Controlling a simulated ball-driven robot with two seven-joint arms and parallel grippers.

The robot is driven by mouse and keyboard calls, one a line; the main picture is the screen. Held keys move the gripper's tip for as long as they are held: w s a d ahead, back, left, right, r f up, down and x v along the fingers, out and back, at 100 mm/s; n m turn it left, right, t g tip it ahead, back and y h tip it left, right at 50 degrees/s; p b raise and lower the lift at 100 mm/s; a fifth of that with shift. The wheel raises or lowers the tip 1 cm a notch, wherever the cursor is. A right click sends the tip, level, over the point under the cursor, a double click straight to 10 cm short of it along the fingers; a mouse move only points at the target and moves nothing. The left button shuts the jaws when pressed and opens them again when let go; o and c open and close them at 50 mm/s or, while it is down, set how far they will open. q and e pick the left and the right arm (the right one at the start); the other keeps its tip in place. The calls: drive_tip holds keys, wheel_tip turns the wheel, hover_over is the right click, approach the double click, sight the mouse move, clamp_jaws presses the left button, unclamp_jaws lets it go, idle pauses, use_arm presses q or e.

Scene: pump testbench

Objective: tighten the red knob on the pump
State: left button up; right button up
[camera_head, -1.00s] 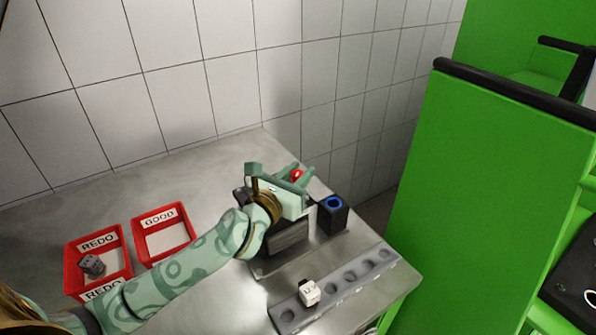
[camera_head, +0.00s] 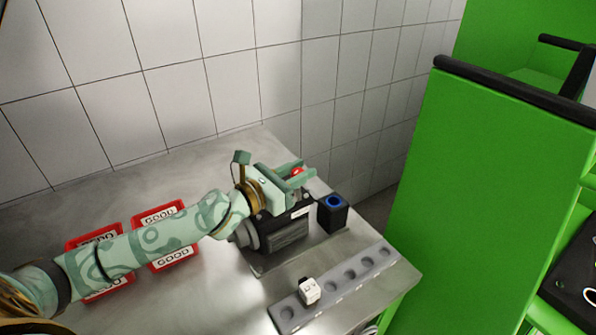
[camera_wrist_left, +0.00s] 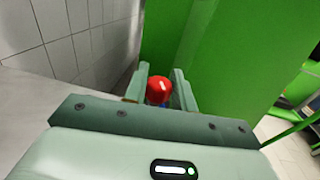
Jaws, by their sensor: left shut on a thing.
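The pump (camera_head: 285,228) is a dark block on the metal bench in the head view. Its red knob (camera_head: 297,171) shows at the top, between the fingers of my left gripper (camera_head: 302,176). In the left wrist view the red knob (camera_wrist_left: 158,90) sits between the two green fingertips (camera_wrist_left: 160,88), with a bit of blue below it. My left gripper is shut on the red knob. The knob's lower part is hidden. My right gripper is in neither view.
A black box with a blue ring (camera_head: 333,213) stands right of the pump. A grey rack (camera_head: 335,287) with round holes lies in front, with a white cube (camera_head: 309,291) on it. Red bins (camera_head: 172,258) stand at left, partly behind my arm. A green cabinet (camera_head: 480,200) rises at right.

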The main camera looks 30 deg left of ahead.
use_arm(q)
drive_tip(key=o, duration=1)
drive_tip(key=shift+c, duration=0.2)
drive_tip(key=v, duration=1.2)
